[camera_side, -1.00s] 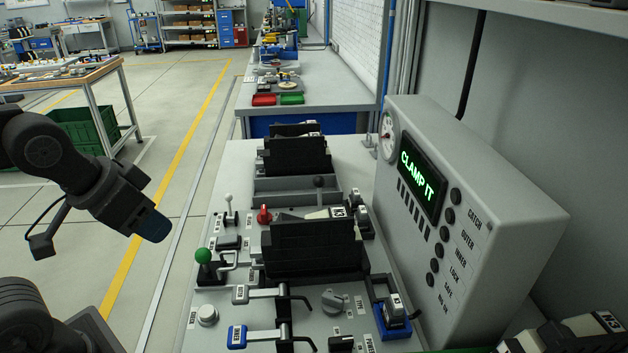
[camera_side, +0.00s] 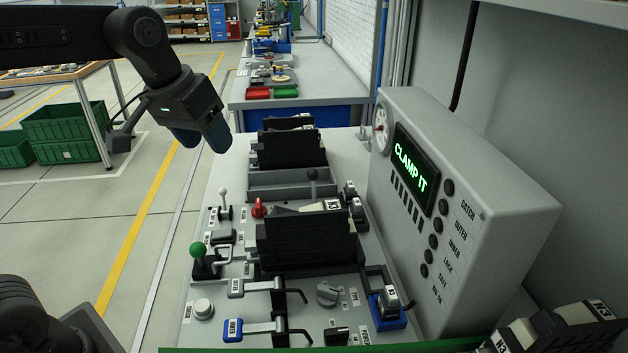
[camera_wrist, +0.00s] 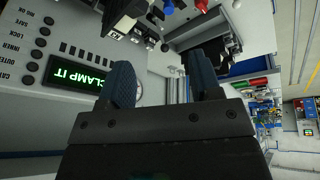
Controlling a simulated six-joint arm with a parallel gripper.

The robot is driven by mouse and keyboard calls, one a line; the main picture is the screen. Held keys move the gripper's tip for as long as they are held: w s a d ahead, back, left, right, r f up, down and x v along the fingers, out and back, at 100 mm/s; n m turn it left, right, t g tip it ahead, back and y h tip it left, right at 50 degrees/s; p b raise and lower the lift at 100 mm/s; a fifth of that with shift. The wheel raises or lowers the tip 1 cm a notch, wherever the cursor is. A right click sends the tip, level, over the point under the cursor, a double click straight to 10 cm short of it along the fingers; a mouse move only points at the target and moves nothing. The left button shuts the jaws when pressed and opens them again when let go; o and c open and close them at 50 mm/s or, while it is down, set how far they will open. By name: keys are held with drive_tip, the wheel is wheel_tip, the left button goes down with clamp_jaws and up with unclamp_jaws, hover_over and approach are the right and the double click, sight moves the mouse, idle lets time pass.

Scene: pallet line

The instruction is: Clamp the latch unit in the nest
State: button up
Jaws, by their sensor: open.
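A small grey-and-black labelled unit, which looks like the latch unit (camera_side: 390,297), sits in a blue-based nest (camera_side: 392,323) at the front right of the bench panel. Its exact seating is too small to tell. Two flat clamp-like levers lie left of it, one with a grey end (camera_side: 236,287) and one with a blue end (camera_side: 233,329). A green-knobbed lever (camera_side: 198,250) stands upright at the panel's left. My gripper (camera_side: 203,138) is open and empty, high above the panel's far left side. Its blue fingers stand apart in the wrist view (camera_wrist: 162,82).
A grey console (camera_side: 470,215) at the right shows "CLAMP IT" on its screen (camera_side: 416,168). Black upright blocks (camera_side: 310,242) stand mid-panel. A red knob (camera_side: 259,207) and a black-knobbed lever (camera_side: 312,175) stand behind them.

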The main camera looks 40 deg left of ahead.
drive_tip(key=w+a+f+n+g, duration=0.1)
drive_tip(key=w+n, duration=0.1)
drive_tip(key=w, duration=1.3)
drive_tip(key=n+g+h, duration=0.1)
drive_tip(key=n+g, duration=0.1)
drive_tip(key=n, duration=0.1)
approach(312, 173)
drive_tip(key=f, duration=0.4)
drive_tip(key=w+f, duration=0.1)
drive_tip(key=f, duration=0.3)
drive_tip(key=w+d+f, duration=0.1)
drive_tip(key=f, duration=0.3)
drive_tip(key=shift+d+f, duration=0.1)
drive_tip(key=shift+f, duration=0.3)
clamp_jaws()
